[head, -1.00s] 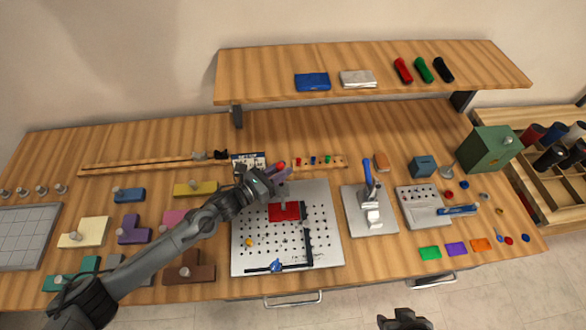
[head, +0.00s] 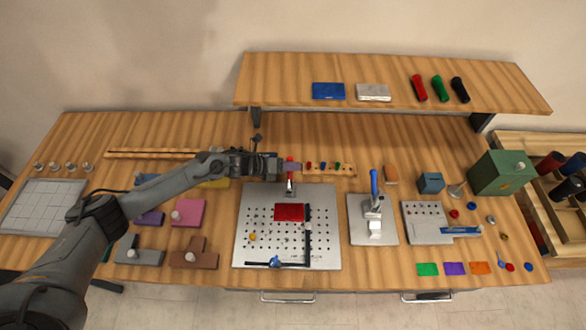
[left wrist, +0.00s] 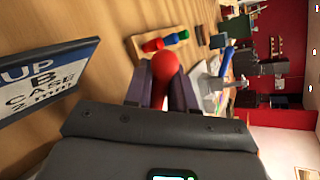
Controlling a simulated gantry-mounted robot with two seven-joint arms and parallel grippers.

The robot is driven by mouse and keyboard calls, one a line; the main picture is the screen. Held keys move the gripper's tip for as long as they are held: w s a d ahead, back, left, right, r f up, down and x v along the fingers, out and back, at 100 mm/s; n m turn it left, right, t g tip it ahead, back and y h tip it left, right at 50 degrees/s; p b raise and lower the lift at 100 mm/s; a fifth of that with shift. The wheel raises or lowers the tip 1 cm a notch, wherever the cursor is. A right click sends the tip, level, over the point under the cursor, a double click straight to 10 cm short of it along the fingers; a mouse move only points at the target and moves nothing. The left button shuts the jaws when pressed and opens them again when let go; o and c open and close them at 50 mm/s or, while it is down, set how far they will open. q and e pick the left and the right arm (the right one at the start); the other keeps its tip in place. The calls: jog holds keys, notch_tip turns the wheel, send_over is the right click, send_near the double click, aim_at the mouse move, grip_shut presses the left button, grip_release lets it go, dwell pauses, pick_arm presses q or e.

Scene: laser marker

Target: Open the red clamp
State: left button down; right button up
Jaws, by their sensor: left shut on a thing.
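The red clamp (head: 290,187) stands at the back edge of the perforated metal plate (head: 258,240), its red handle pointing up. A red block (head: 289,212) lies flat on the plate in front of the clamp. My left gripper (head: 288,167) reaches in from the left and is shut on the red handle. In the left wrist view the rounded red handle end (left wrist: 165,66) sits between the fingers (left wrist: 160,92). The lower part of the clamp is hidden there. My right gripper is not in view.
A blue-handled clamp (head: 374,190) stands on its own plate (head: 358,235) to the right. A wooden strip with small colored pegs (head: 338,170) lies just behind the red clamp. A lettered sign (left wrist: 45,80) is close to the gripper in the wrist view. The shelf (head: 290,70) is above.

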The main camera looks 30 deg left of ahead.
pick_arm(q)
jog(key=shift+w+a+f+n+g+b, duration=0.2)
jog(key=shift+f+n+g+b, duration=0.2)
jog(key=shift+g+b, duration=0.15)
jog(key=shift+d, duration=0.1)
jog(key=c, duration=1.1)
grip_release()
jog(key=v, duration=1.1)
jog(key=shift+f, duration=0.15)
